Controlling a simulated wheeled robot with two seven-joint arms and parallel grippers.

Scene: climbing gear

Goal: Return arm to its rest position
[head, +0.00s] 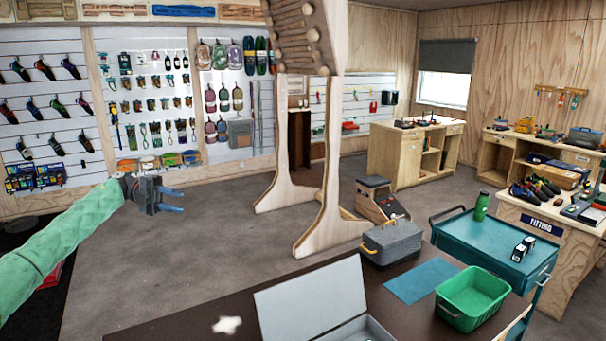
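My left arm (62,235), in a pale green sleeve, reaches in from the left edge. Its gripper (176,200) points right over the open floor, left of the dark table. Its two blue fingers are apart, with nothing visible between them. It touches nothing that I can see. My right arm and gripper are not in view.
A dark table (190,327) in front holds an open grey case (313,300), a grey toolbox (392,242), a blue mat (420,280) and a green bin (474,297). A teal cart (480,240) stands right. A wooden frame (335,150) rises mid-room. Grey floor (225,240) is clear.

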